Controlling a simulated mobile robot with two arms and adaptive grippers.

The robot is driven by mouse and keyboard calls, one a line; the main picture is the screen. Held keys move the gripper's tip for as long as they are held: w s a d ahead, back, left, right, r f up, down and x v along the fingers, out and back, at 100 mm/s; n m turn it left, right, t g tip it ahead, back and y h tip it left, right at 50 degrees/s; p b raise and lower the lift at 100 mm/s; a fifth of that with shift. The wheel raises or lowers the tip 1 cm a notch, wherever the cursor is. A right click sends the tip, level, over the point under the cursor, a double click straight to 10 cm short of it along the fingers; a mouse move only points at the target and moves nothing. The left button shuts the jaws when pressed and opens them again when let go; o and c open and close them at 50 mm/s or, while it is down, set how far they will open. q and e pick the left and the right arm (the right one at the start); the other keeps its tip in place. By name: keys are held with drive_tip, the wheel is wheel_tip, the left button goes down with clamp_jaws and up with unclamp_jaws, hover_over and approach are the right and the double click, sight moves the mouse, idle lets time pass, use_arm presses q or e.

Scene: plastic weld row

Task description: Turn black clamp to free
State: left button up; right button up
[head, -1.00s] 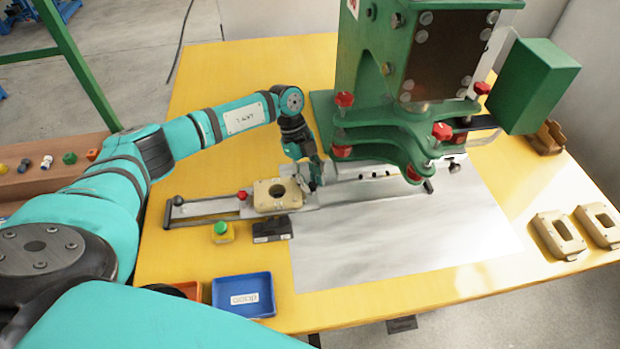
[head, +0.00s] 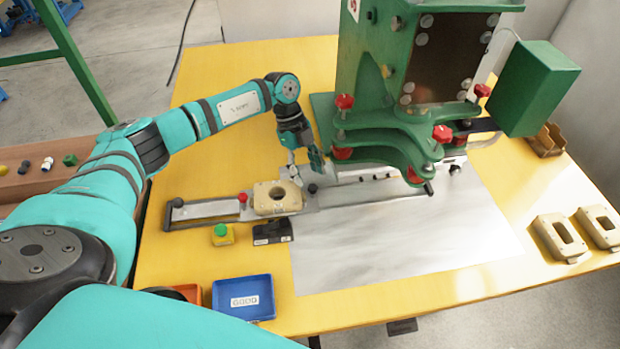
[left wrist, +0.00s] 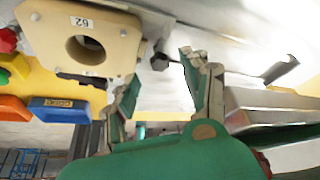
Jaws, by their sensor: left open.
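A small black knob, which I take for the black clamp (head: 312,188), stands on the metal slide just right of the beige block (head: 262,187). In the left wrist view the dark knob (left wrist: 160,62) shows beside the block marked 62. Which way the clamp is turned I cannot tell. My left gripper (head: 305,168) is open and empty, just behind and above the knob, apart from it. In the left wrist view its two fingers (left wrist: 160,78) are spread, with the knob beyond the gap. My right gripper is out of view.
The green press (head: 390,135) stands close to the right of my left gripper. A red knob (head: 242,197) is left of the block. A green button (head: 221,230), a black box (head: 272,232) and a blue tray (head: 244,297) lie in front. The metal sheet (head: 400,245) is clear.

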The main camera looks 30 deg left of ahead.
use_arm(q)
drive_tip(key=v, duration=0.4)
drive_tip(key=shift+r, duration=0.35)
